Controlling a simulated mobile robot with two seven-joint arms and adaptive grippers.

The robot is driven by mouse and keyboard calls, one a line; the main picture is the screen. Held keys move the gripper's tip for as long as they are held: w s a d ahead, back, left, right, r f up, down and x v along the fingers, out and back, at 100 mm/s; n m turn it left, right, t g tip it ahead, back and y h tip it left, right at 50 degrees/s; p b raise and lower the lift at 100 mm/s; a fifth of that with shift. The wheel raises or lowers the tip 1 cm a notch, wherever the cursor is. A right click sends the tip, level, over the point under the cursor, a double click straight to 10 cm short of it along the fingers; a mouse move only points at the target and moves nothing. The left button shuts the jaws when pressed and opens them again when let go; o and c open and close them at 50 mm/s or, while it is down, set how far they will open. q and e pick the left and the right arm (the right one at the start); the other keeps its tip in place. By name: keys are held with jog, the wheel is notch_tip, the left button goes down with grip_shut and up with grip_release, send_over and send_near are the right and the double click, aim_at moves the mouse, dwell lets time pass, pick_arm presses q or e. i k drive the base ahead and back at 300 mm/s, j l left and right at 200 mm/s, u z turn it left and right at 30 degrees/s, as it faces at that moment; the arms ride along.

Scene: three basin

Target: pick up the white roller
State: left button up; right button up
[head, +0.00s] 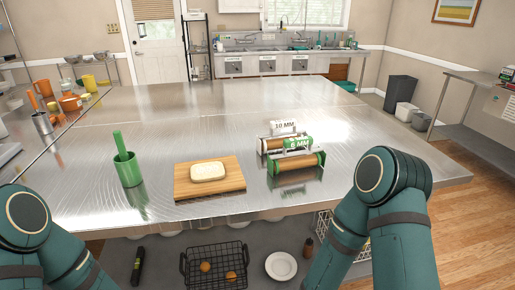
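The white roller (284,129), with "10 MM" on its white top, stands on the metal table (140,100) right of the middle. The green roller (297,165), marked "6 MM", stands in front of it and hides part of its lower body. Both have brown cylinders. Teal links of both my arms show at the lower left and lower right corners. Neither gripper is in view, and nothing is seen touching the white roller.
A wooden board (238,177) with a pale dough block (208,171) lies left of the rollers. A green cup (127,169) with a green handle stands farther left. The table behind the rollers is clear. A wire basket (215,268) and plate (281,266) are below.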

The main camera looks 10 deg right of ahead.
aim_at(292, 121)
jog(key=i, duration=0.25)
jog(key=i+z, duration=0.15)
jog(key=z, duration=0.2)
jog(key=i+j+z, duration=0.15)
jog(key=z, duration=0.25)
